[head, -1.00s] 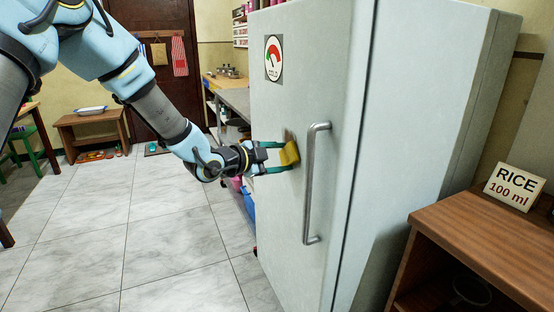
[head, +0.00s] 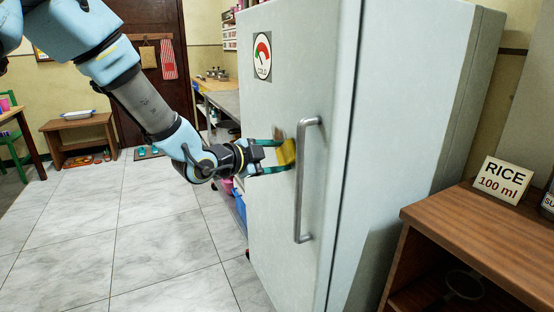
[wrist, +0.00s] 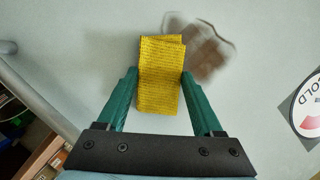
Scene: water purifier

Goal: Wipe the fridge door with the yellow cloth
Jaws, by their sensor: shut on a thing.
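The yellow cloth (wrist: 161,75) is a folded, ribbed pad held between the green fingers of my gripper (wrist: 160,88). The cloth (head: 286,153) also shows in the head view, at the fridge door and just left of the handle. My gripper (head: 277,155) is shut on it. The fridge door (head: 275,105) is pale grey-blue and closed. A brown smudge (wrist: 203,52) lies on the door just right of the cloth in the wrist view. Whether the cloth presses on the door or is slightly off it, I cannot tell.
The metal door handle (head: 301,180) stands out just right of the cloth in the head view. A round COLD gauge sticker (head: 262,57) is higher on the door. A wooden shelf with a RICE sign (head: 501,180) stands at right. Tiled floor (head: 150,235) is open at left.

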